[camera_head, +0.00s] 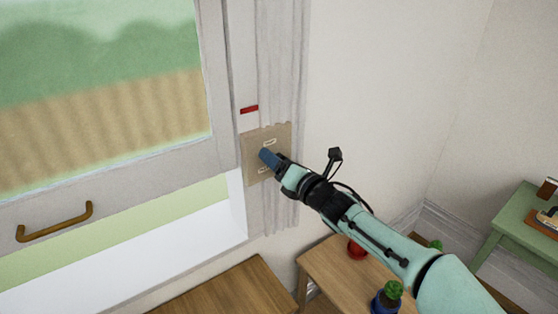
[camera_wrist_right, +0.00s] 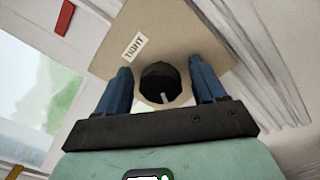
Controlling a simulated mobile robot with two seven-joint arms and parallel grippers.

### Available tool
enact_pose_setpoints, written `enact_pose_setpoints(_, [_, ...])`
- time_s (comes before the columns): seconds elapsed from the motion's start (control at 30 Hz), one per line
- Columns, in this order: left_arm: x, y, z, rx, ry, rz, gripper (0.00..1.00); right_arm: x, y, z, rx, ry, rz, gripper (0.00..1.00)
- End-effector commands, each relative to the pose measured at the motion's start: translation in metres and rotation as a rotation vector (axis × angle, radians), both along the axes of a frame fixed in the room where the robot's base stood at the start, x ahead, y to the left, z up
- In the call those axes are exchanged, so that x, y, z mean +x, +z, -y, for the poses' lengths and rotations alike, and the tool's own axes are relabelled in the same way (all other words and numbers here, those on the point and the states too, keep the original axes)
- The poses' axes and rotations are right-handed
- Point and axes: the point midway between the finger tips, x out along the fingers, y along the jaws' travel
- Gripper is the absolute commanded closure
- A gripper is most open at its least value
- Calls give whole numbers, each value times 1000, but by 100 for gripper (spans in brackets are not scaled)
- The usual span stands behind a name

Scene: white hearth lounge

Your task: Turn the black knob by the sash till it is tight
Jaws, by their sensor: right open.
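The black knob (camera_wrist_right: 160,83) shows in the right wrist view on a beige plate (camera_wrist_right: 110,50), with a white pointer line on its face. A label reading "TIGHT" (camera_wrist_right: 134,46) is on the plate to its upper left. My right gripper (camera_wrist_right: 163,85) is open, its two blue fingers on either side of the knob; I cannot tell whether they touch it. In the head view the plate (camera_head: 281,138) is on the wall beside the window sash (camera_head: 222,100), and my right gripper (camera_head: 268,159) hides the knob. My left gripper is not in view.
A red tab (camera_head: 249,109) is above the plate. The sash has a brass handle (camera_head: 54,222). Below are wooden furniture tops (camera_head: 235,291), a red pot (camera_head: 356,250) and a plant in a blue pot (camera_head: 385,300). A green table (camera_head: 520,222) stands at right.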

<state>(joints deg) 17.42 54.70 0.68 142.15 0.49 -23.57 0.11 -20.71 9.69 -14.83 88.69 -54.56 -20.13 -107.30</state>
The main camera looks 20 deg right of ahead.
Motion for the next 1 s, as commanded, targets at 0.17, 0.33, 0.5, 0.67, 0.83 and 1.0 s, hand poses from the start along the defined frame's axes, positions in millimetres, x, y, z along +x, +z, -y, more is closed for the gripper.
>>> enact_pose_setpoints(0.17, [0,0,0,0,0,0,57,0,-1,0,0,-1,-1,37])
enact_pose_setpoints(0.33, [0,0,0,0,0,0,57,0,-1,0,0,0,-1,85])
enact_pose_setpoints(0.5, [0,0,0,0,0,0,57,0,-1,0,3,0,-3,85])
enact_pose_setpoints(0.67, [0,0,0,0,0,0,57,0,-1,0,33,0,-14,85])
enact_pose_setpoints(0.83, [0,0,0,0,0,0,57,0,-1,1,111,-1,-43,85])
enact_pose_setpoints(1.0, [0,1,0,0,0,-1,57,0,-1,1,237,-1,-89,85])
